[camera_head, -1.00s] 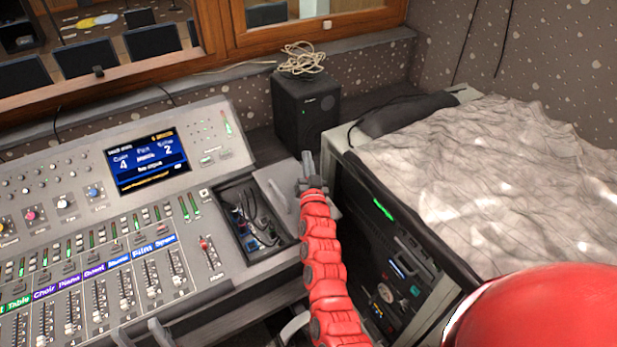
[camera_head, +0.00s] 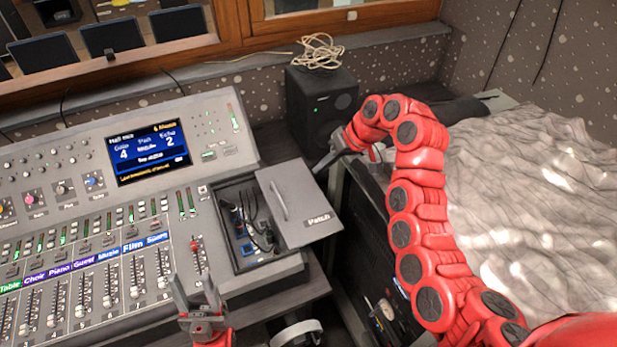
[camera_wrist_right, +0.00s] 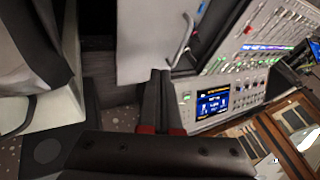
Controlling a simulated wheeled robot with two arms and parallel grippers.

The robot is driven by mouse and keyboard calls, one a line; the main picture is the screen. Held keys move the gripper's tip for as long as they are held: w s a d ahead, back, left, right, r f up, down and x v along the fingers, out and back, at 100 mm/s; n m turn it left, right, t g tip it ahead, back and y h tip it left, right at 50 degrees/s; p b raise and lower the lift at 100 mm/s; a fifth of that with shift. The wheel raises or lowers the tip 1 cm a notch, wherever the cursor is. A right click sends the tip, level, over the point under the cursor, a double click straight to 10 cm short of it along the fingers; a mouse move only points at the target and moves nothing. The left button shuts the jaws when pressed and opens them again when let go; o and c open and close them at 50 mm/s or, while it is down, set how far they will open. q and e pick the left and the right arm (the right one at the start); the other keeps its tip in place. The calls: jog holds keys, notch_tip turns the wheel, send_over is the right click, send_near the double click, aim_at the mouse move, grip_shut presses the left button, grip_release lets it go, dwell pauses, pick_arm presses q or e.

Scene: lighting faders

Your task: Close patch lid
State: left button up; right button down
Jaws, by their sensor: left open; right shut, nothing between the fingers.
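The grey patch lid (camera_head: 301,203), labelled "Patch" and with a bar handle, stands open to the right of the patch compartment (camera_head: 243,225). Dark cables show inside the uncovered compartment. In the right wrist view the lid (camera_wrist_right: 143,40) and its handle are just beyond my fingers. My right gripper (camera_head: 338,156) is to the right of and behind the lid, apart from it in the head view; in the right wrist view its fingers (camera_wrist_right: 157,95) are together and empty. My left gripper (camera_head: 198,295) is open and empty over the lower right of the fader panel, in front of the compartment.
The mixing desk (camera_head: 75,205) with faders and a lit screen (camera_head: 148,152) fills the left. A black speaker (camera_head: 318,105) with a coiled cable on top stands behind. A rack (camera_head: 365,235) and a cloth-covered surface (camera_head: 530,200) lie on the right.

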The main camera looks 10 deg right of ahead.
jog(key=p, duration=0.3)
send_near(289, 203)
jog(key=w, duration=0.1)
jog(key=w+a+f, duration=0.1)
jog(key=w, duration=0.1)
jog(key=shift+a+f, duration=0.15)
jog(key=shift+a, duration=0.1)
jog(key=shift+s+a+f+p, duration=0.1)
jog(key=shift+s+a+p, duration=0.15)
jog(key=shift+a, duration=0.35)
jog(key=shift+s+a+f+p, duration=0.15)
jog(key=shift+a+p, duration=0.15)
jog(key=shift+a, duration=0.3)
jog(key=shift+s+a+f, duration=0.15)
jog(key=shift+a, duration=0.4)
jog(key=shift+a+f, duration=0.1)
jog(key=shift+a, duration=0.1)
